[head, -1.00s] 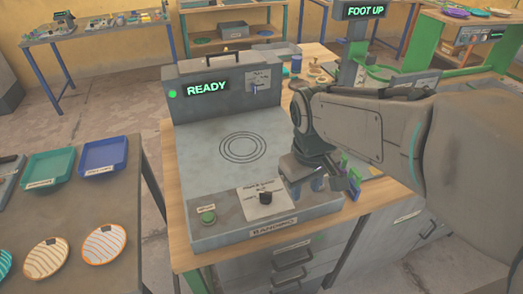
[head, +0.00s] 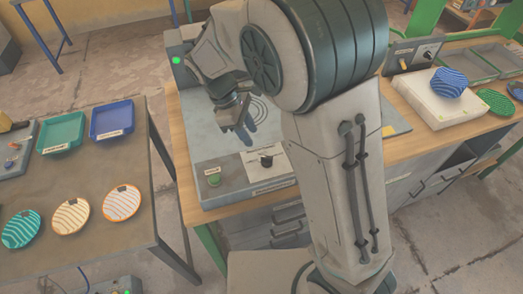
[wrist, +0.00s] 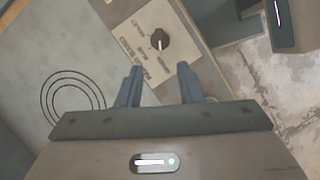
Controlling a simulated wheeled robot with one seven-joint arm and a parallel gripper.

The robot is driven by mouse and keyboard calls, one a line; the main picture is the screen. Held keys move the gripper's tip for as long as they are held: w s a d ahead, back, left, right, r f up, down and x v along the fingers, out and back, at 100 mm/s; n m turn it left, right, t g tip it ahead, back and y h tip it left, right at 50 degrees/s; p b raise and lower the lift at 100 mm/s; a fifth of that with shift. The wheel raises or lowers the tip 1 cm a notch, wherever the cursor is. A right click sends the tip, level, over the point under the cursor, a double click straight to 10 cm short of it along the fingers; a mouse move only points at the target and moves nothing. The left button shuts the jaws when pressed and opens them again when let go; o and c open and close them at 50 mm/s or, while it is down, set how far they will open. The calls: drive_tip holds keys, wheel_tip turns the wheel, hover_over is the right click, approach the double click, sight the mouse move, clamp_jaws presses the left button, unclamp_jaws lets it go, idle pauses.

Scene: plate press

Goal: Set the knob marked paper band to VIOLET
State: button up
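A black knob (wrist: 159,40) sits on a pale label plate (wrist: 135,55) at the front of the grey press (head: 205,150); it also shows in the head view (head: 266,161). The plate's lettering is small and slanted, so I cannot read the names for certain. In the wrist view a light pointer mark on the knob faces the lower edge of the picture, toward my gripper. My gripper (wrist: 157,75) is open and empty, its two fingers apart from the knob. In the head view my gripper (head: 237,122) hangs over the press top, behind the knob.
A green button (head: 213,178) is left of the knob. Circular rings (wrist: 72,105) mark the press top. A left table (head: 100,170) holds a teal tray (head: 62,132), a blue tray (head: 111,118) and striped plates (head: 122,202).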

sight(264, 156)
drive_tip(key=p+x, duration=0.1)
drive_tip(key=x, duration=0.8)
drive_tip(key=shift+f, duration=0.2)
clamp_jaws()
